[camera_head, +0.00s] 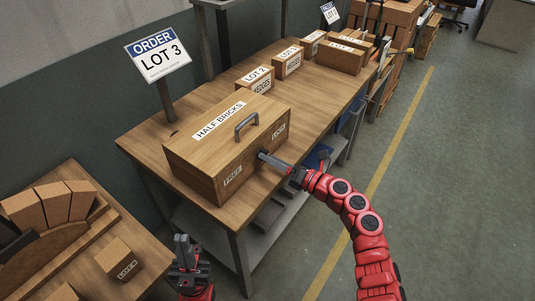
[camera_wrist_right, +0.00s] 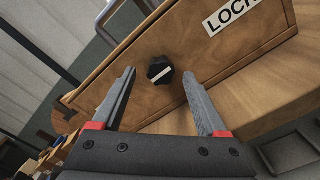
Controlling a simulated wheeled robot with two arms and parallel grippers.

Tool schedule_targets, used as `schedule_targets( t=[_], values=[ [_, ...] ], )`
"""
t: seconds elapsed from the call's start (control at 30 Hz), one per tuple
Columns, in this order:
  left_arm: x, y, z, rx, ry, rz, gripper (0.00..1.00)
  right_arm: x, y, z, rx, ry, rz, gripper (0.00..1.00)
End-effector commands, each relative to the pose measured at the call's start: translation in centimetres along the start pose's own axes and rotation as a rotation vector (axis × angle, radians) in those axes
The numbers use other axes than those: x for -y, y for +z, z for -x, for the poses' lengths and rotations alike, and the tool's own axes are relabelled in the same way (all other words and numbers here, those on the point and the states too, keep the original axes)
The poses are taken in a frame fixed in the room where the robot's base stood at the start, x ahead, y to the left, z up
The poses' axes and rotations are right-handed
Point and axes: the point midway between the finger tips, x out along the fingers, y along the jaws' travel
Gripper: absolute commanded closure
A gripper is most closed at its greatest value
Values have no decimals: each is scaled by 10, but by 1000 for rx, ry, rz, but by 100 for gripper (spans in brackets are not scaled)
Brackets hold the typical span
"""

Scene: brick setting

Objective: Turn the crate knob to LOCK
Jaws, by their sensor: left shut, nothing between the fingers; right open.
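The wooden crate (camera_head: 200,150), marked HALF BRICKS, stands on the long table with a grey handle on its lid. Its front face carries a FREE label (camera_head: 233,176) at the left and a LOCK label (camera_head: 279,132) at the right. In the right wrist view, a black knob (camera_wrist_right: 160,70) with a slanted white stripe sits on that face, below and left of the LOCK label (camera_wrist_right: 232,12). My right gripper (camera_head: 265,157) is open at the face, its fingertips on either side of the knob, contact unclear. My left gripper (camera_head: 183,243) is shut and empty, low in front.
Smaller lot boxes (camera_head: 288,62) stand farther back on the long table (camera_head: 160,128). An ORDER LOT 3 sign (camera_head: 158,55) rises behind the crate. A second table (camera_head: 90,232) with bricks is at the lower left. Floor at right is clear.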

Motion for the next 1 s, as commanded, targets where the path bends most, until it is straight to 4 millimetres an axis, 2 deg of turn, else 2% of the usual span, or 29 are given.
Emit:
schedule_targets(
  t=[0.2, 0.47, 0.57, 0.9, 1.0],
  values=[
    [0, -1, -4, 0, 0, 0, 100, 1, 0, -18, -1, -2, -2, 24],
    [0, -1, -4, 0, 0, 0, 100, 1, -1, -19, -1, -1, -1, 24],
    [0, -1, -4, 0, 0, 0, 100, 1, -1, -19, -1, -1, -1, 39],
    [0, -1, -4, 0, 0, 0, 100, 1, -1, -19, -1, -1, -2, 100],
    [0, -1, -4, 0, 0, 0, 100, 1, -1, -19, -1, -1, -2, 100]
  ],
)
